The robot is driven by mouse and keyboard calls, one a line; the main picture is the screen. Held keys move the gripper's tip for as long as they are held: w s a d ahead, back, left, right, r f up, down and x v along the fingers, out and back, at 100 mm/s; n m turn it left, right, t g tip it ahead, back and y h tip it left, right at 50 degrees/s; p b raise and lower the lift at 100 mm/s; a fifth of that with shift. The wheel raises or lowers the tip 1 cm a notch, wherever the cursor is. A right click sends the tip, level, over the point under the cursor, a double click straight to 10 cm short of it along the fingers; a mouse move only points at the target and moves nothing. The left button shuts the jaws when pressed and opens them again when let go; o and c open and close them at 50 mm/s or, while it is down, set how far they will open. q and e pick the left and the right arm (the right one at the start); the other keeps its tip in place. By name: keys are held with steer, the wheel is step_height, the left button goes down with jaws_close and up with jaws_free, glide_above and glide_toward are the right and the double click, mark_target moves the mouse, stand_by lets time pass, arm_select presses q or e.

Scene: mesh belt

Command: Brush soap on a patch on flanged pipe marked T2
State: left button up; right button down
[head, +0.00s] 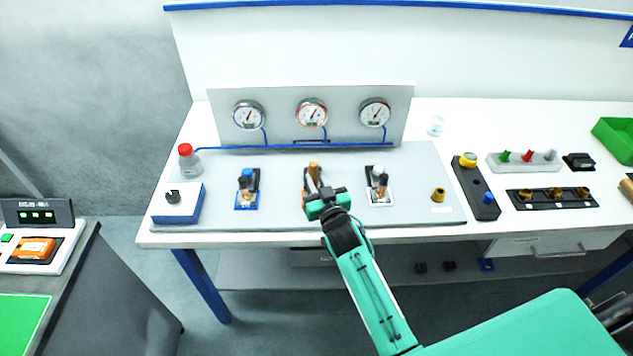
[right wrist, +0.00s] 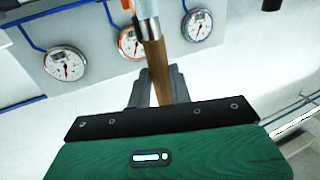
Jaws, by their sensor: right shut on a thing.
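My right gripper (head: 318,193) is shut on a brush over the middle station of the grey bench panel. The brush's brown wooden handle (right wrist: 158,70) and pale metal collar (right wrist: 146,10) show in the right wrist view; its bristles are out of that frame. In the head view, its tan end (head: 314,168) shows just beyond the gripper. Small pipe fittings stand at the left station with a blue top (head: 247,176) and the right station with a white top (head: 379,170). The middle fitting is mostly hidden by my gripper. No T2 marking is readable. My left gripper is not in view.
Three gauges (head: 312,113) stand on an upright panel behind the stations. A red-capped bottle (head: 188,158) and a blue-and-white box with a black knob (head: 178,204) are at left. A brass-coloured fitting (head: 438,195) and a dark block with yellow and blue knobs (head: 480,197) are at right.

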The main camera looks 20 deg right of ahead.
steer(key=shift+f, duration=0.35)
stand_by(0.3)
steer(key=shift+d, duration=0.2)
steer(key=shift+a, duration=0.25)
stand_by(0.6)
steer(key=shift+a, duration=0.15)
steer(key=shift+d, duration=0.35)
stand_by(0.3)
steer(key=shift+s+d, duration=0.1)
